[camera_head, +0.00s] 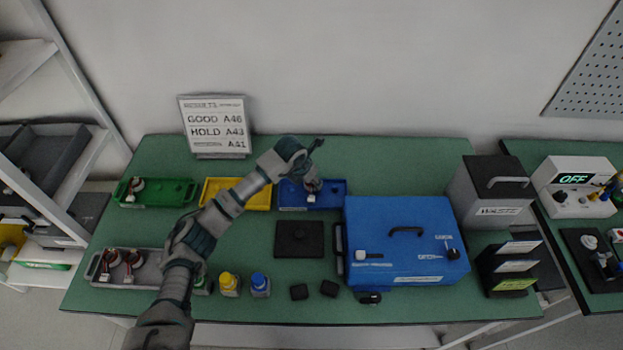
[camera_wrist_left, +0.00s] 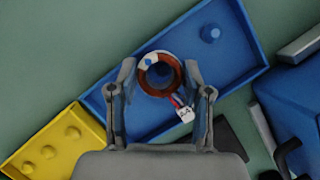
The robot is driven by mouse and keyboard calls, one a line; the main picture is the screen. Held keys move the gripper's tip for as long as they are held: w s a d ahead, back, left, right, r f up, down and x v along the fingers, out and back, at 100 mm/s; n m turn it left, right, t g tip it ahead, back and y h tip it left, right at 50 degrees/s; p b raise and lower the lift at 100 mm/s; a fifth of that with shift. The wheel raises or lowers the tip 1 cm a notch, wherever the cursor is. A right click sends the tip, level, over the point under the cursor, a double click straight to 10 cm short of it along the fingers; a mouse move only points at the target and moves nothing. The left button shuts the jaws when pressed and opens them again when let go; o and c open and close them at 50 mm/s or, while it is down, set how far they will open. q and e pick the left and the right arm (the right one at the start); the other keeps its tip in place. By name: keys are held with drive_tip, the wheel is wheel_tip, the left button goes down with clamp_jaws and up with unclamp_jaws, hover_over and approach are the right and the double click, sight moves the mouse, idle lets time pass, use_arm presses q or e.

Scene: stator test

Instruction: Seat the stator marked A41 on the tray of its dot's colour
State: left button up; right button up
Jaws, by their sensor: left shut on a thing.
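My left gripper (camera_head: 312,184) is over the blue tray (camera_head: 334,187). In the left wrist view, the left gripper (camera_wrist_left: 160,88) is shut on a stator (camera_wrist_left: 174,70) with a copper-coloured ring. The stator has a white patch with a blue dot (camera_wrist_left: 149,62) and red and dark leads to a white tag (camera_wrist_left: 186,114). The tag's writing is too small to read. The ring appears over the blue tray (camera_wrist_left: 235,72); I cannot tell whether it touches it. A bare blue peg (camera_wrist_left: 210,33) stands at the tray's other end. My right gripper is not in view.
A yellow tray (camera_head: 240,206) and a green tray (camera_head: 170,193) holding one stator (camera_head: 137,185) lie to the left. A grey tray (camera_head: 148,277) holds more stators. A blue box (camera_head: 400,222) stands close right. A results sign (camera_head: 215,126) lists A46, A43 and A41.

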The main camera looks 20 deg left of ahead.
use_arm(q)
drive_tip(key=shift+d+f, duration=0.1)
drive_tip(key=shift+f, duration=0.1)
drive_tip(key=shift+d, duration=0.25)
drive_tip(key=shift+a+f, duration=0.25)
drive_tip(key=shift+a, duration=0.1)
drive_tip(key=o, duration=1.1)
drive_tip(key=shift+d, duration=0.15)
drive_tip(key=shift+r, duration=0.15)
